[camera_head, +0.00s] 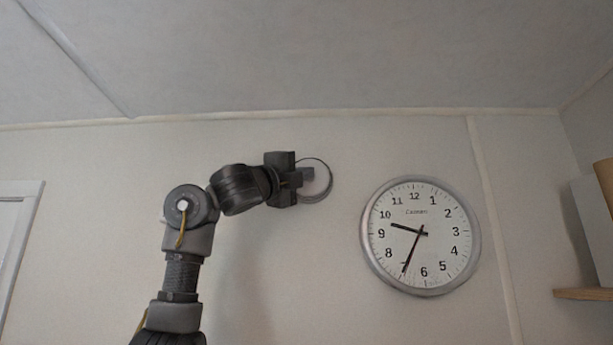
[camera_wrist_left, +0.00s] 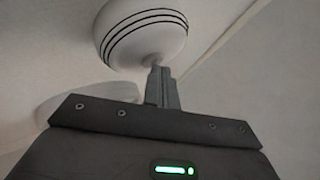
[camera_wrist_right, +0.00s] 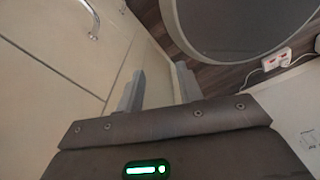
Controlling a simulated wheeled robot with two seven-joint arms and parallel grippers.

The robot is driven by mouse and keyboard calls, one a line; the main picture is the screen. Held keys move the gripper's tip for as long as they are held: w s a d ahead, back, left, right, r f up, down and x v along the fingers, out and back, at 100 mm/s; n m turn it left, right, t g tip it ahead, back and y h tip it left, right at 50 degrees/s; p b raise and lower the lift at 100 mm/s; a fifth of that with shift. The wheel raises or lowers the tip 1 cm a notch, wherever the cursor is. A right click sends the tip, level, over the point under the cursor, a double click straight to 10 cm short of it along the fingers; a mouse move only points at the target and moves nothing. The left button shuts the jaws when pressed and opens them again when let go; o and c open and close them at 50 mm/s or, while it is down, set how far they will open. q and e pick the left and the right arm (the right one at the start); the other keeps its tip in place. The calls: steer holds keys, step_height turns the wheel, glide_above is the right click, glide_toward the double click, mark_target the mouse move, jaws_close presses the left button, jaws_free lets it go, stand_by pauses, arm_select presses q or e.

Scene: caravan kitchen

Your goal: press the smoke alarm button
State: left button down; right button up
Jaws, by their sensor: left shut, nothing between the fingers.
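The smoke alarm (camera_head: 321,184) is a round white disc on the wall, left of the clock in the head view. My left gripper (camera_head: 308,174) is shut and empty in front of it and hides its left part. In the left wrist view the alarm (camera_wrist_left: 140,32) is a white dome with dark rings. The closed left fingertips (camera_wrist_left: 157,68) are at its lower edge, touching or very close; I cannot tell which. My right gripper (camera_wrist_right: 157,80) is open and empty in the right wrist view, away from the alarm.
A round wall clock (camera_head: 420,235) hangs right of the alarm. A wooden shelf (camera_head: 585,294) is at the far right. The ceiling (camera_head: 320,55) is close above. In the right wrist view a large dark round-cornered object (camera_wrist_right: 240,25) and a white socket (camera_wrist_right: 276,60) are beyond the fingers.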

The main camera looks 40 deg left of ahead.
arm_select(q)
steer(key=shift+s+d, duration=0.35)
steer(key=shift+s, duration=0.1)
steer(key=s+d+b, duration=0.1)
steer(key=s, duration=0.1)
steer(key=s+d+b, duration=0.2)
steer(key=shift+s+d, duration=0.3)
steer(key=shift+s, duration=0.1)
stand_by(1.0)
steer(key=shift+a, duration=0.1)
